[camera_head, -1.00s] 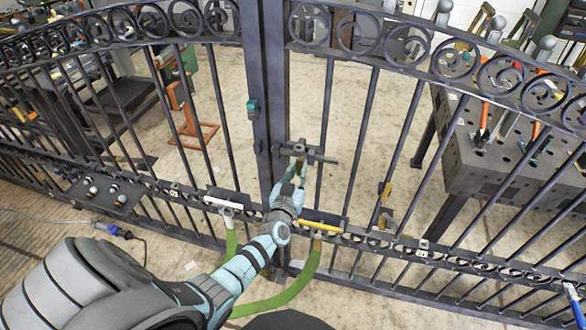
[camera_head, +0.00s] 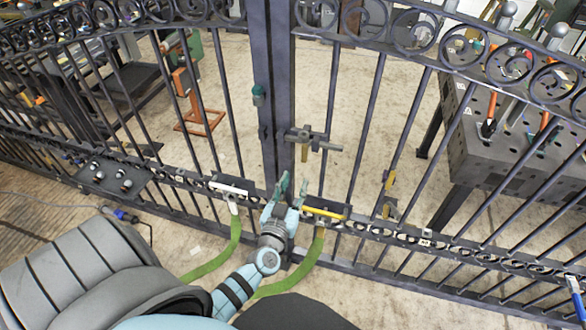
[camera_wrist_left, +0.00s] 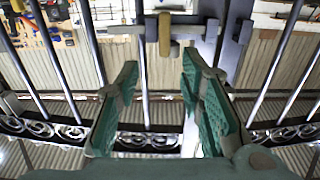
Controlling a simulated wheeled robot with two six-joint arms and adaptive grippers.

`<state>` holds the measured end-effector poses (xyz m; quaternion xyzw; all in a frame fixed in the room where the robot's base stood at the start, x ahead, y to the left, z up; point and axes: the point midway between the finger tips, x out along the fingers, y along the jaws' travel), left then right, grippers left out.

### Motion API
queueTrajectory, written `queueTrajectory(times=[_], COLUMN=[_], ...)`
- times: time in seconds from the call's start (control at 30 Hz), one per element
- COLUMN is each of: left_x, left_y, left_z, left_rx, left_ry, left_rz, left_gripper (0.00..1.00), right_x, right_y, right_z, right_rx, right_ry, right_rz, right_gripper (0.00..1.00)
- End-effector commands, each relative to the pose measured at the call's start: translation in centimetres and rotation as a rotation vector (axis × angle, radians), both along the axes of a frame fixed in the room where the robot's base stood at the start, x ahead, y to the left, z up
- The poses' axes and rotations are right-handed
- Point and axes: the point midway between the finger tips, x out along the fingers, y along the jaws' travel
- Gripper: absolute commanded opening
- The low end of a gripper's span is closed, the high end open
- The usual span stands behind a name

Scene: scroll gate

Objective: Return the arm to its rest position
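My left gripper (camera_head: 291,186) is in front of the dark metal gate (camera_head: 275,70), low and near its centre post. Its two green-padded fingers stand apart with nothing between them, as the left wrist view (camera_wrist_left: 158,95) also shows. The sliding latch (camera_head: 318,143) with its brass-coloured handle (camera_head: 304,153) is on the gate above the gripper and apart from it. In the left wrist view the brass handle (camera_wrist_left: 164,35) hangs ahead of the fingers. My right gripper is in neither view.
A white handle (camera_head: 229,190) and a yellow handle (camera_head: 323,213) with green straps flank the gripper on the lower rail. A dark perforated worktable (camera_head: 485,165) stands behind the gate at right. A plate with knobs (camera_head: 112,180) is at left. Floor shows in front of the gate.

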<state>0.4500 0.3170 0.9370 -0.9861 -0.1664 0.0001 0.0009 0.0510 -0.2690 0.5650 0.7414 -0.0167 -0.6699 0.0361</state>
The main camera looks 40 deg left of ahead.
Motion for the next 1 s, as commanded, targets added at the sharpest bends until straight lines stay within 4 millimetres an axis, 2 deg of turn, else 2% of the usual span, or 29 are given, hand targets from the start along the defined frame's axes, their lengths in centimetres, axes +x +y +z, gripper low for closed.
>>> queueTrajectory(times=[0.13,0.6,0.7,0.77,0.87,0.9,0.97,1.0], left_x=[-1.0,-1.0,-0.8,-1.0,-3.4,-5.3,-9.3,-12.4], left_y=[-0.4,-0.4,-1.1,-2.4,-4.5,-5.1,-5.8,-6.0], left_z=[0.1,0.1,-0.4,-3.3,-11.5,-15.3,-21.0,-24.4], left_rx=[0.0,-0.003,-0.084,-0.134,-0.186,-0.204,-0.228,-0.239], left_ry=[-0.001,-0.002,-0.011,0.053,0.273,0.387,0.569,0.691], left_rz=[0.0,0.0,-0.035,-0.099,-0.186,-0.21,-0.231,-0.236], left_gripper=[0.35,0.35,0.35,0.35,0.35,0.35,0.35,0.35], right_x=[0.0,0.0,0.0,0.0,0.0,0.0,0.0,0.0], right_y=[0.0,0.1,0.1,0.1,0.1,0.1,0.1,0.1], right_z=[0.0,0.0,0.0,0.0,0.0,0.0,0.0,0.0], right_rx=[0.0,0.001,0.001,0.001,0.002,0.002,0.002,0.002], right_ry=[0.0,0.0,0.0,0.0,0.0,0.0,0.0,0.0], right_rz=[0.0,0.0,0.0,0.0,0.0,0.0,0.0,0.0], right_gripper=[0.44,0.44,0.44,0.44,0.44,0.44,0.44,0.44])
